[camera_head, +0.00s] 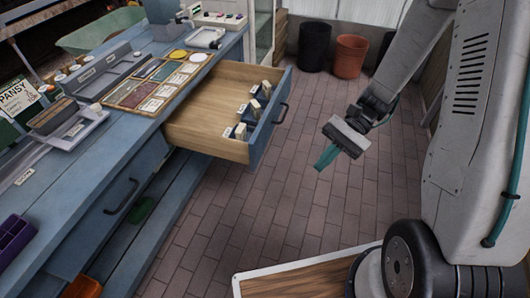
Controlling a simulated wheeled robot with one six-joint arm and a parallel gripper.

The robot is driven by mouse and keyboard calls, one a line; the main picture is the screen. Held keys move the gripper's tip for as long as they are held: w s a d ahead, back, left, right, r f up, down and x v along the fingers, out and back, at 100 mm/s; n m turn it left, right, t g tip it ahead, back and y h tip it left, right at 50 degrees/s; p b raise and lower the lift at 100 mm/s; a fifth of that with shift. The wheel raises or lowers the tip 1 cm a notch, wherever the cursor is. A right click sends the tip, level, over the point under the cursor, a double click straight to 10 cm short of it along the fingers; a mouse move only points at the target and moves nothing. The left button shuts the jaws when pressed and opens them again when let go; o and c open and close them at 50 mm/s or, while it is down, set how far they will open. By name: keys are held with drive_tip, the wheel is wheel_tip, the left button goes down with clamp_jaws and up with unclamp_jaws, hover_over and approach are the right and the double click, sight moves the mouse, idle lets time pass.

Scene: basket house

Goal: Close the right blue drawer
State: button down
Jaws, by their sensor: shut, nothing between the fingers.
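The right blue drawer (210,113) is pulled out of the blue bench. Its inside is bare wood, and its blue front (270,122) with a dark handle (282,113) faces right. Several small white and dark items (247,112) lie inside near the front. My gripper (325,158) hangs over the brick floor, to the right of the drawer front and apart from it. Its teal fingers are together and hold nothing. A second blue drawer (108,205) nearer to me is shut, with a dark handle.
The blue bench top (70,190) carries trays, colored samples and a purple organizer (14,238). A black bin (314,46) and a terracotta pot (350,54) stand at the back wall. The brick floor (285,205) between drawer and arm is clear.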

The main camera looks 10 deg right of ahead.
drive_tip(key=w+f+m+t+y, duration=0.35)
drive_tip(key=f+m+t, duration=0.2)
drive_tip(key=f, duration=0.25)
drive_tip(key=w+f+m+t+y, duration=0.35)
drive_tip(key=w+f+m, duration=0.2)
drive_tip(key=f, duration=0.25)
drive_tip(key=m+t+h, duration=0.3)
drive_tip(key=m+t, duration=0.1)
drive_tip(key=t, duration=0.2)
approach(257, 150)
drive_tip(key=x, duration=0.6)
drive_tip(key=shift+w+a+f, duration=0.2)
drive_tip(key=shift+a+f, duration=0.05)
drive_tip(key=shift+w+a, duration=0.1)
drive_tip(key=shift+a, duration=0.05)
